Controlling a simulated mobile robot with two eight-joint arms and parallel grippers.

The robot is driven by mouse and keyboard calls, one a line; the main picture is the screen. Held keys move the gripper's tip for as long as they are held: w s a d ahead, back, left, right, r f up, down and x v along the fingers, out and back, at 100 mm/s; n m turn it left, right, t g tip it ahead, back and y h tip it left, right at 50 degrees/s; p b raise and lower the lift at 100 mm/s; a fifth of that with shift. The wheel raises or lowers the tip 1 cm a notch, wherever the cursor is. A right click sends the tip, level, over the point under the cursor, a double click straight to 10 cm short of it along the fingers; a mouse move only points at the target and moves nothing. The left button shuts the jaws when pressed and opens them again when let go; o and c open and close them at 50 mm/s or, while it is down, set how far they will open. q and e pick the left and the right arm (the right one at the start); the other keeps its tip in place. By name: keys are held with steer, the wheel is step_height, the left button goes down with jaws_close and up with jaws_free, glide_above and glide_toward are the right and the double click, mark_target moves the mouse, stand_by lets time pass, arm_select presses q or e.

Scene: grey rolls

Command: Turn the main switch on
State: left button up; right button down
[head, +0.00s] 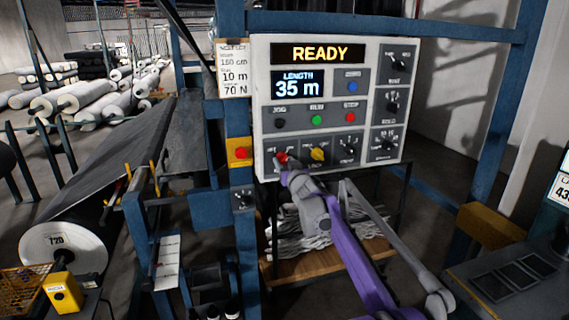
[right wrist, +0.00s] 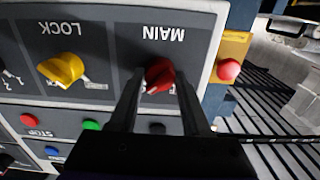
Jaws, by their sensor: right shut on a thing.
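The main switch is a red rotary knob (right wrist: 159,74) on the lower left of the control panel (head: 262,100). In the right wrist view it appears upside down under the label MAIN. My right gripper (right wrist: 160,88) is shut on this knob, with one finger on each side. In the head view the right gripper (head: 286,171) reaches up from below and covers part of the red knob (head: 281,157). The fingers hide part of the markings, so the knob's exact setting is hard to read. My left gripper is not in view.
A yellow LOCK knob (head: 317,154) sits just right of the main switch. A red button on a yellow box (head: 239,152) is close on the left. The display (head: 318,54) reads READY. A blue post (head: 232,60) stands beside the panel.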

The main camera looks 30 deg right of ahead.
steer(key=shift+c, duration=1.8)
jaws_free()
steer(key=b+v, duration=0.1)
steer(key=v, duration=1)
